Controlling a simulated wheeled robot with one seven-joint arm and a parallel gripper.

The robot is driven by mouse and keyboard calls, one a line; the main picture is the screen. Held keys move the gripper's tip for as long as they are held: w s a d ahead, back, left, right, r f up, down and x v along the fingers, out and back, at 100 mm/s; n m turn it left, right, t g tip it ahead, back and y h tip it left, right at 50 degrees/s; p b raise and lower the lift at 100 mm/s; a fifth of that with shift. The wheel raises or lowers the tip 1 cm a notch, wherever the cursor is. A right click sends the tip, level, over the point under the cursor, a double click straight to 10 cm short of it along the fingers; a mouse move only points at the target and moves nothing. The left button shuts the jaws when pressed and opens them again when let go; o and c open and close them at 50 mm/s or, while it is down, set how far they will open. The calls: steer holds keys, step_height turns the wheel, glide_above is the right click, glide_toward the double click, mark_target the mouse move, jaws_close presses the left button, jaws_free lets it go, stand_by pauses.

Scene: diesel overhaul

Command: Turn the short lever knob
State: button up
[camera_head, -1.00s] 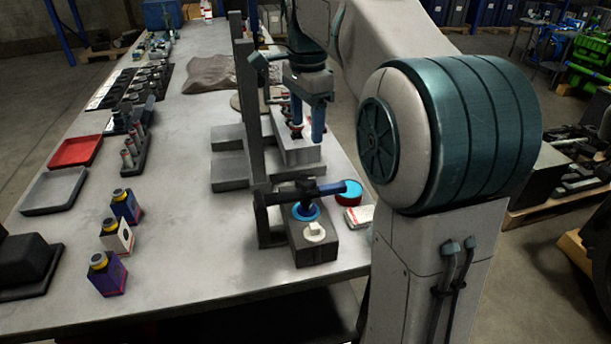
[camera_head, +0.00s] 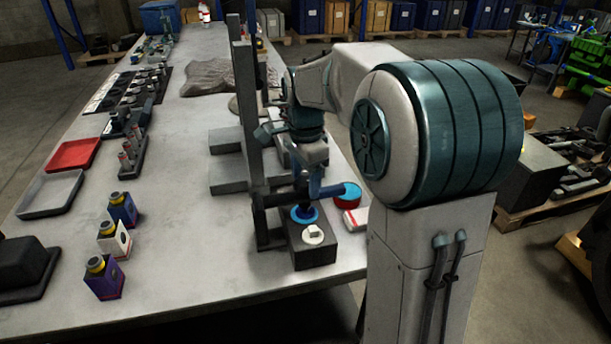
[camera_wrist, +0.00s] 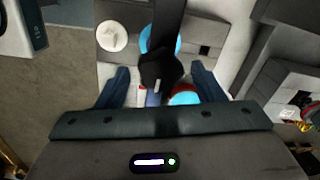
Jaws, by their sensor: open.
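A dark lever bar (camera_wrist: 169,15) crosses above a bright blue ring (camera_head: 304,214) on a dark block (camera_head: 318,254). In the wrist view the bar ends in a black, knob-like head (camera_wrist: 158,70), which looks like the short lever knob. My gripper (camera_wrist: 160,70) is open, with one blue finger on each side of this head. Gaps show on both sides, so it is not gripped. In the head view my gripper (camera_head: 309,183) is just above the bar and partly hides it. I cannot tell how deep the fingers reach.
A white round knob (camera_head: 313,234) sits on the block's front. A red can with a light blue top (camera_head: 348,196) and a white-red box (camera_head: 356,218) stand close to the right. A grey upright (camera_head: 246,120) rises to the left. The table's left middle (camera_head: 180,200) is clear.

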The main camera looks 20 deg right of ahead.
steer(key=c, duration=1)
steer(key=n+p, duration=0.1)
steer(key=n, duration=0.4)
steer(key=shift+n, duration=0.3)
steer(key=n, duration=0.5)
steer(key=n+p, duration=0.1)
steer(key=n, duration=0.5)
steer(key=shift+w+a, duration=0.1)
steer(key=n, duration=0.4)
steer(key=shift+n, duration=0.3)
